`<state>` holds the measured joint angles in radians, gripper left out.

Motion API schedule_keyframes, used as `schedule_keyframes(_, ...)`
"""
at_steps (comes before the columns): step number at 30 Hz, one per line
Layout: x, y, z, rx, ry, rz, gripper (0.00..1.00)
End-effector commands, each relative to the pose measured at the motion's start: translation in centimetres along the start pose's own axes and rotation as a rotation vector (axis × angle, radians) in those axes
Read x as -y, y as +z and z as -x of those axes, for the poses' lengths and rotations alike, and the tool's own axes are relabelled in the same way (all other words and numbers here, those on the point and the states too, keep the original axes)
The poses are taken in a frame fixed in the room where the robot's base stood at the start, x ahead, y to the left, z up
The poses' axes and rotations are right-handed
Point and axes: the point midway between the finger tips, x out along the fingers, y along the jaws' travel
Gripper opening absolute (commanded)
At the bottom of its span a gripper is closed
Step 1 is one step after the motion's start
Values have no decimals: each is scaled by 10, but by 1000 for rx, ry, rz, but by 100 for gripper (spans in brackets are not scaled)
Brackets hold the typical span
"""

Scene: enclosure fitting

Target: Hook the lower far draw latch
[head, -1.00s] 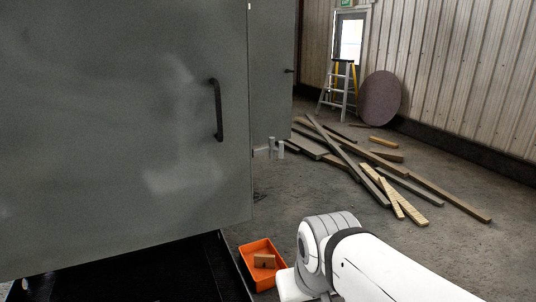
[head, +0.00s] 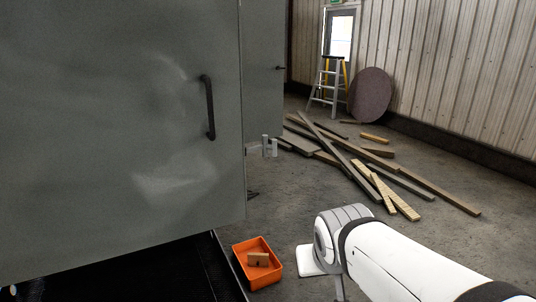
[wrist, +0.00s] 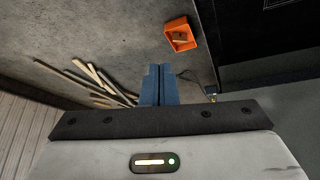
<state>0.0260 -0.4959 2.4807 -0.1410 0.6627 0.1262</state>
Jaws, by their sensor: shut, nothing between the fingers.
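The grey enclosure (head: 120,120) fills the left of the head view, with a dark bar handle (head: 209,108) on its face. A small light-grey bracket-like part (head: 265,147) sticks out past its right edge; I cannot tell whether it is the lower far draw latch. In the wrist view, my gripper (wrist: 158,72) has its blue fingers together and empty. A small dark part with a yellowish end (wrist: 211,92) shows right of the fingers, apart from them, beside a grey panel edge; it is too small to identify. My fingers are out of the head view.
An orange bin (head: 236,262) holding a brown block (head: 258,260) stands on the floor between the enclosure's black base and my arm. Planks (head: 345,150) lie behind, near a ladder (head: 328,85) and a round brown panel (head: 371,95). A thin dark cable (wrist: 190,76) runs near the fingers.

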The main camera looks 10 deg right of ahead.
Motion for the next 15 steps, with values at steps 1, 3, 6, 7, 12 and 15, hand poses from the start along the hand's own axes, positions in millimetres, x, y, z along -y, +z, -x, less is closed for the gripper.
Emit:
schedule_keyframes(1,-10,-20,-9,-74,28,-13,0)
schedule_keyframes(3,-23,-53,-17,-206,59,-23,0)
schedule_keyframes(6,-36,-100,-23,-398,69,-22,0)
schedule_keyframes(7,-38,-113,-24,-454,64,-17,0)
schedule_keyframes(12,-42,-175,-22,-748,-13,24,0)
schedule_keyframes(15,-34,-197,-18,-877,-111,62,0)
